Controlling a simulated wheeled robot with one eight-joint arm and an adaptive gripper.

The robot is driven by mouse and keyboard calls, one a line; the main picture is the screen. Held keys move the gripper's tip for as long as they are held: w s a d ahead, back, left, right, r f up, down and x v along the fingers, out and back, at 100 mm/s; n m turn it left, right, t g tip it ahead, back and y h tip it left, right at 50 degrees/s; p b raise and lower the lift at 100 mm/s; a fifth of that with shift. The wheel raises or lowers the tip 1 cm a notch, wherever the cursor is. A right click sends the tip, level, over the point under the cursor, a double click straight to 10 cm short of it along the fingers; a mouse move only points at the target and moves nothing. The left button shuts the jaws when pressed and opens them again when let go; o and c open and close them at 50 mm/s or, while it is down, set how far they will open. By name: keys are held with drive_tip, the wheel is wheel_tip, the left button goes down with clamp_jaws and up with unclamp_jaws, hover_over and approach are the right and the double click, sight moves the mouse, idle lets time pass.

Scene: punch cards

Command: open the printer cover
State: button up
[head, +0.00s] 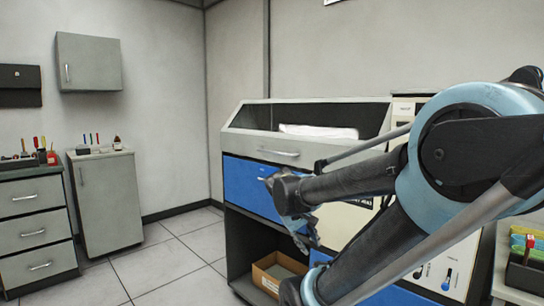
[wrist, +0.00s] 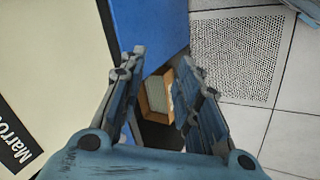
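The printer (head: 249,185) stands at the middle of the head view, with a grey upper part and a blue front panel. Its cover (head: 245,145) is the grey-framed upper part, with a silver handle (head: 278,152) on its front edge. White paper (head: 318,131) shows inside the frame; I cannot tell whether glass covers it. My gripper (head: 300,222) is in front of the blue panel, below and apart from the handle. In the wrist view my gripper (wrist: 158,72) points down with its fingers spread and nothing between them. My arm hides the printer's right part.
An open cardboard box (head: 279,271) sits in the printer's lower bay; the box also shows in the wrist view (wrist: 171,75). A drawer cabinet (head: 36,225) and a small cabinet (head: 106,200) stand at left. The tiled floor (head: 180,255) between them and the printer is clear.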

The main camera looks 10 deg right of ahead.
drive_tip(key=w+r+n+t+h, duration=0.2)
drive_tip(key=w+r+h, duration=0.2)
drive_tip(key=w+r, duration=0.45)
drive_tip(key=n+t+h, duration=0.3)
drive_tip(key=t+h, duration=0.4)
drive_tip(key=h, duration=0.1)
approach(273, 152)
drive_tip(key=x, duration=1)
drive_tip(key=shift+w+f, duration=0.2)
drive_tip(key=shift+w, duration=0.35)
clamp_jaws()
